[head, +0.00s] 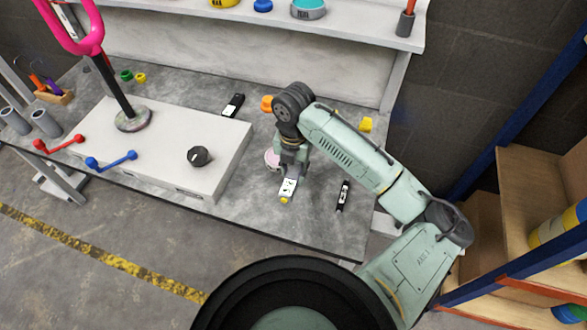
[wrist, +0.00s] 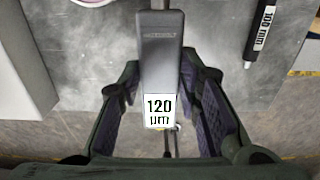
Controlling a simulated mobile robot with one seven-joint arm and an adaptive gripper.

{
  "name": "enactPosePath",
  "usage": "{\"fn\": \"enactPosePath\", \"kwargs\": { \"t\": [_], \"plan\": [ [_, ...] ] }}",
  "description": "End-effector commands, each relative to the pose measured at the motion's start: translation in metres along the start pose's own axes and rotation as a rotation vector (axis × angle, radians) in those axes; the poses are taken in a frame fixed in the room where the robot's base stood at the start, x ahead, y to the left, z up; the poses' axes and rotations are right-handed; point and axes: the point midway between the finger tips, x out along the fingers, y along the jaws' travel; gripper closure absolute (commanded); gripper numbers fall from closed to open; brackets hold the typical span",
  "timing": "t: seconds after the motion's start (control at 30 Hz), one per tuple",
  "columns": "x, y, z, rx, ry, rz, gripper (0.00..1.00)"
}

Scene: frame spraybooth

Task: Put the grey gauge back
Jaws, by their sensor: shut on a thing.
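The grey gauge (wrist: 160,50) is between my gripper's fingers, and its white label reads "120 µm" in the wrist view. In the head view the gauge (head: 288,187) shows its white label below my gripper (head: 292,165), over the grey bench top. My gripper, also seen in the wrist view (wrist: 160,88), is shut on the gauge. I cannot tell whether the gauge touches the bench. A small yellow piece (head: 284,200) shows at its near end. A dark gauge labelled 100 (head: 343,195) lies to the right, also in the wrist view (wrist: 262,32).
A white box (head: 150,150) with a black knob (head: 199,156) stands left of my gripper. Another dark labelled gauge (head: 232,105) lies behind the box. A pale round piece (head: 271,158) is close behind my gripper. A shelf (head: 330,36) runs along the back.

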Motion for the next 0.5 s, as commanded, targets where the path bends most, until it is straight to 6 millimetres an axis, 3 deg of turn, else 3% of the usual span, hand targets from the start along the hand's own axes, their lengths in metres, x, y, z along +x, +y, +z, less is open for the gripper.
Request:
{"fn": "enactPosePath", "kwargs": {
  "t": [0.5],
  "plan": [
    [0.05,0.0,0.0,0.001,0.0,0.001,1.0]
  ]
}}
